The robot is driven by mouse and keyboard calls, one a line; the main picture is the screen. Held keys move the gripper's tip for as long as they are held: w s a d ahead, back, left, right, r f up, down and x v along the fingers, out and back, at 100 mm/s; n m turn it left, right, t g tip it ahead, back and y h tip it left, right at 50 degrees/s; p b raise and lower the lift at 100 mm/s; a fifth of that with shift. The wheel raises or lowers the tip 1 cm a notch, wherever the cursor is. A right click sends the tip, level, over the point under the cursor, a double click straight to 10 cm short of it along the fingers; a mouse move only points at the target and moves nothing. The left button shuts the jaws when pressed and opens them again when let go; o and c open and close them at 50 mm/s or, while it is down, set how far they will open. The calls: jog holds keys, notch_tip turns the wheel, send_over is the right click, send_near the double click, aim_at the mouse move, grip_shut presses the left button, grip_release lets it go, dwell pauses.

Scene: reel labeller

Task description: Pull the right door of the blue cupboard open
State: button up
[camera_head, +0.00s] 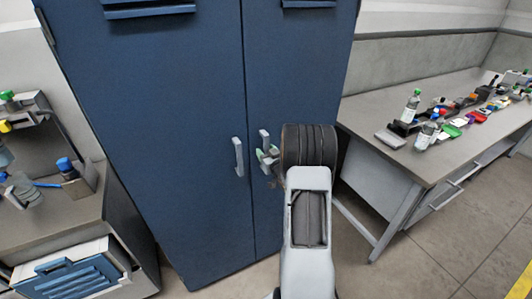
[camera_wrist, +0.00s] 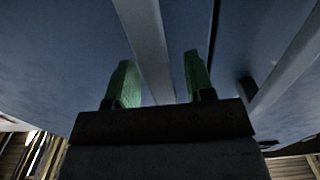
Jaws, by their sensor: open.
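The blue cupboard stands in the middle of the head view with both doors shut. Its right door (camera_head: 300,70) has a grey upright handle (camera_head: 264,137), partly hidden by my gripper. The left door (camera_head: 180,110) has its own grey handle (camera_head: 238,157). My gripper (camera_head: 266,157) is at the right door's handle, jaws open. In the wrist view, the green fingertips of my gripper (camera_wrist: 160,82) stand apart, with a grey handle bar (camera_wrist: 146,45) running between them. I see gaps beside the bar. A second handle bar (camera_wrist: 288,68) lies to the right, beyond the door seam.
A grey workbench (camera_head: 440,160) with bottles and small coloured items stands right of the cupboard. A desk (camera_head: 75,210) with tools and a drawer unit stands to the left. Floor (camera_head: 420,260) is clear at the lower right.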

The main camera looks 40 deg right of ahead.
jog(key=shift+c, duration=0.5)
grip_shut()
jog(key=shift+s, duration=0.15)
